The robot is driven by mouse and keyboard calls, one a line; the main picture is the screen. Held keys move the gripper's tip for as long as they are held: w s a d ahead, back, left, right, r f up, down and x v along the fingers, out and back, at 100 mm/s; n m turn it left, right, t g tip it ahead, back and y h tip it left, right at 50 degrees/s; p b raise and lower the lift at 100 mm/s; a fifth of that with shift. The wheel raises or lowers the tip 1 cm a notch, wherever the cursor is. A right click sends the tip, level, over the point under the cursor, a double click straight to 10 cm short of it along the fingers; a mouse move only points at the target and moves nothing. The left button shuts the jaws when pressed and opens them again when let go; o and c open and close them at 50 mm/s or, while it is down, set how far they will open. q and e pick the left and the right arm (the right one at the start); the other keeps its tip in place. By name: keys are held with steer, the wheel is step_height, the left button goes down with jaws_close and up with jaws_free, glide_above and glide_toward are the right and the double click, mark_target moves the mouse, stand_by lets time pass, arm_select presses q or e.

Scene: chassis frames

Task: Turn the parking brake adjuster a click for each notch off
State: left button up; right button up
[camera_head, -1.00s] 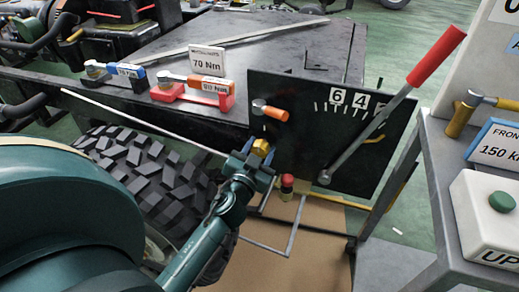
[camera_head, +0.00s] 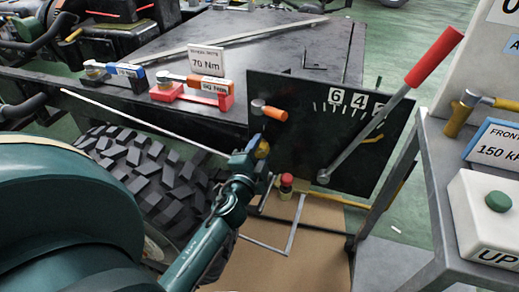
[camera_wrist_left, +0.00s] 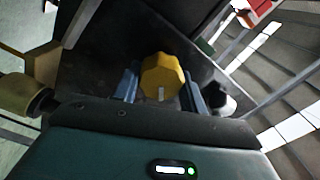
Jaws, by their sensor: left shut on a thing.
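The yellow faceted adjuster knob (camera_head: 263,148) sits at the lower left of the black upright panel (camera_head: 300,150). My left gripper (camera_head: 259,159) is at the knob and partly hides it in the head view. In the left wrist view the knob (camera_wrist_left: 162,72) sits between the two blue fingers of the gripper (camera_wrist_left: 160,92), with a pale mark on its near side. The brake lever (camera_head: 375,125) has a red grip and leans up to the right across the panel's scale, where plates 6 and 4 are readable and one more is partly covered by the lever. My right gripper is not in view.
An orange-handled part (camera_head: 269,111) juts from the panel just above the knob. A red-topped button (camera_head: 286,181) stands below right. A tyre (camera_head: 150,168) is close on the left. A grey cart (camera_head: 440,190) with a green button box stands on the right.

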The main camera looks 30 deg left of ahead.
arm_select(q)
steer(key=shift+m, duration=0.8)
steer(key=o, duration=1)
